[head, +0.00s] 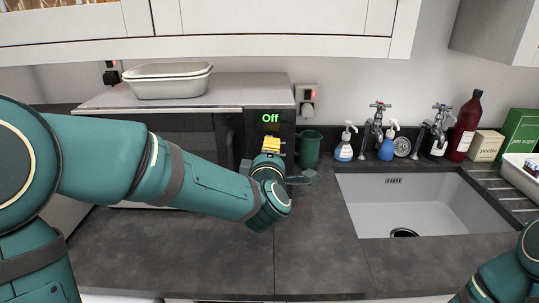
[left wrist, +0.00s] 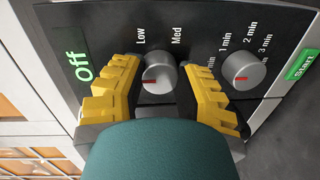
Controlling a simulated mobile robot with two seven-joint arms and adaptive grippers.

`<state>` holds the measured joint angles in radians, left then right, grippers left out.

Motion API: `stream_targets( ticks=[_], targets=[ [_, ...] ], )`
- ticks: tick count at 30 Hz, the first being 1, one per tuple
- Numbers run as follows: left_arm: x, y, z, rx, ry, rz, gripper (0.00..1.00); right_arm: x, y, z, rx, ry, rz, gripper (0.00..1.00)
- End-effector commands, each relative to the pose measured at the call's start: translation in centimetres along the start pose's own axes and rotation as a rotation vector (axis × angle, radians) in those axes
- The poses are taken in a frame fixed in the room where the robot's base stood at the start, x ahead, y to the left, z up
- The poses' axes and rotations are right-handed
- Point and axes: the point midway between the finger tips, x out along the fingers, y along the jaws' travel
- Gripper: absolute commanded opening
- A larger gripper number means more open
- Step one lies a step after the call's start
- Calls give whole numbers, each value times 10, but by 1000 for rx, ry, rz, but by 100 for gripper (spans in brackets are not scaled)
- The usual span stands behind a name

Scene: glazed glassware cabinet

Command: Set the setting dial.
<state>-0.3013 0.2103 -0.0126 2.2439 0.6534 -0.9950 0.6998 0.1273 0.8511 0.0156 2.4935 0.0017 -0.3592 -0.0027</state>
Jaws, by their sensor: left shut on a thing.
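The setting dial (left wrist: 158,72) is a round grey knob on the dark panel of the microwave (head: 186,97). Its red mark lies toward the left in the left wrist view, with the labels Low and Med above it. The microwave's green display (left wrist: 80,67) reads Off, also in the head view (head: 270,117). My left gripper (left wrist: 162,76) has its yellow fingers on either side of the dial and is shut on it. In the head view this gripper (head: 272,146) is at the panel, and the arm hides the dial. My right gripper is out of view.
A second dial (left wrist: 244,71) with minute marks and a green Start button (left wrist: 301,64) sit beside the right finger. A green mug (head: 310,149) stands right of the microwave, near my left gripper. The sink (head: 420,205) is further right. The front counter (head: 320,255) is clear.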

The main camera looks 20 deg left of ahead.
Motion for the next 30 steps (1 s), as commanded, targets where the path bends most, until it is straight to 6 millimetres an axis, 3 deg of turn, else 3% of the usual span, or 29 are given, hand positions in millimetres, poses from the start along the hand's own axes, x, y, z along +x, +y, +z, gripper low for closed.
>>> stream_targets(
  ticks=[2, 3, 5, 6, 14, 19, 30],
  targets=[
    [0, 2, 1, -1, -2, 5, 0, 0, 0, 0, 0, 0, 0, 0],
    [0, 2, 1, 0, -2, 5, 42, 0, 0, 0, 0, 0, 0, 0],
    [0, 2, 1, 0, -2, 5, 63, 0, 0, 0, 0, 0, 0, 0],
    [0, 2, 1, 0, -1, 4, 69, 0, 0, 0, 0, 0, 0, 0],
    [0, 1, 0, 1, 0, 2, 69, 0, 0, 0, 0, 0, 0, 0],
    [-10, 2, 1, 1, -2, 3, 69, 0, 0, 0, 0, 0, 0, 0],
    [-81, 2, 1, 0, -4, 4, 69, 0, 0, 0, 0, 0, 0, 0]
  ],
)
